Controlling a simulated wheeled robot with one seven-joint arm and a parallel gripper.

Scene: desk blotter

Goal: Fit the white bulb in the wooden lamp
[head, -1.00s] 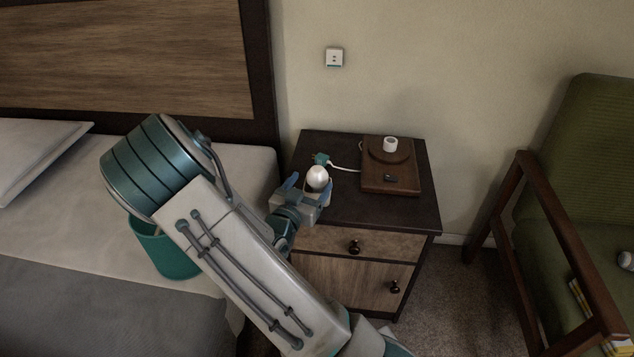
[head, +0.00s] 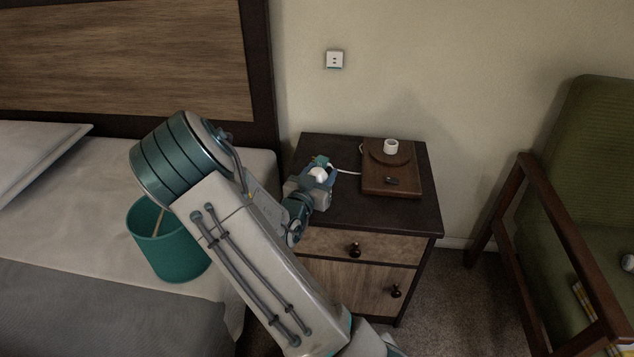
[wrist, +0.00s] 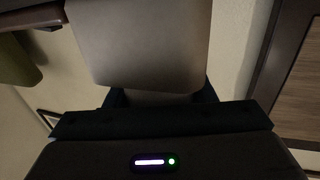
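The white bulb (head: 318,174) is between the blue fingers of my gripper (head: 322,177), above the left part of the nightstand top. The wooden lamp (head: 375,182) lies to the right on the nightstand, a flat brown base with a round raised disc and an empty-looking white socket (head: 390,146) facing up. The bulb is apart from the socket.
The dark nightstand (head: 410,212) has a free front right area. A teal bucket (head: 170,255) stands on the bed. A green armchair (head: 590,160) holds a small white round object (head: 628,262).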

